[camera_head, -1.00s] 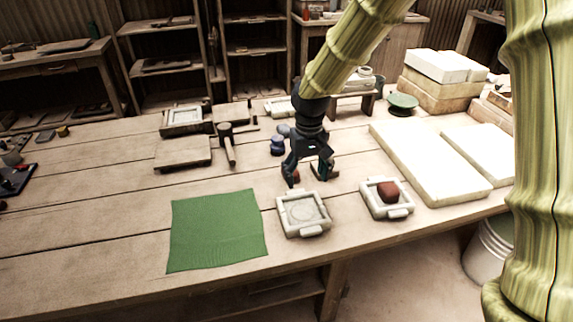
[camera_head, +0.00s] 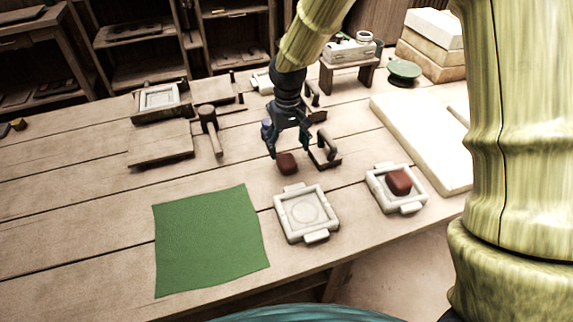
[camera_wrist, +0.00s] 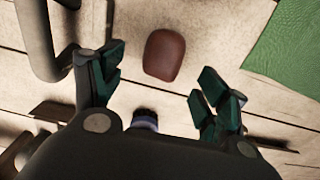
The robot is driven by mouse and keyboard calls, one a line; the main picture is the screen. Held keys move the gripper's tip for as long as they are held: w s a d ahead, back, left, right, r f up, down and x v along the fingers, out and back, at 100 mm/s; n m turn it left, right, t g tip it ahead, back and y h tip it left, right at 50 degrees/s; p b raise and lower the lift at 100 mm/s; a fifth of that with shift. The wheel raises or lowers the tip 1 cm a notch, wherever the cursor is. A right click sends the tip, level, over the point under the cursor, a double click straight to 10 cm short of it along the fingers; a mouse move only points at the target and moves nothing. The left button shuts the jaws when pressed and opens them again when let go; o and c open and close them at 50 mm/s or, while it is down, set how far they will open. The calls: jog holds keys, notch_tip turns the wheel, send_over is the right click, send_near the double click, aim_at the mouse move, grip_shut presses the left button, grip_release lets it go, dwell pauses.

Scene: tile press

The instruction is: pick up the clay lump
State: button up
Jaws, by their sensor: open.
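A reddish-brown clay lump (camera_head: 286,163) lies on the wooden table, just behind the empty white mould. In the wrist view the clay lump (camera_wrist: 164,55) lies beyond the fingertips, roughly centred between them and touching neither. My gripper (camera_head: 288,150) is open and empty above and just behind the lump. Its two green-padded fingers show wide apart in the wrist view (camera_wrist: 160,90). A second brown lump (camera_head: 399,181) sits in the white mould (camera_head: 411,207) at the right.
An empty white mould (camera_head: 306,213) and a green cloth (camera_head: 209,242) lie in front. A dark handled tool (camera_head: 326,150) stands close to the right of the lump. A mallet (camera_head: 211,125) and board (camera_head: 160,145) lie left. White slabs (camera_head: 425,140) lie right.

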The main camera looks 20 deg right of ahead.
aim_at(288, 164)
jog(key=shift+s+f, duration=0.15)
jog(key=shift+s, duration=0.15)
jog(key=shift+f, duration=0.3)
jog(key=shift+a+f, duration=0.1)
jog(key=shift+f, duration=2.1)
jog(key=c, duration=1.3)
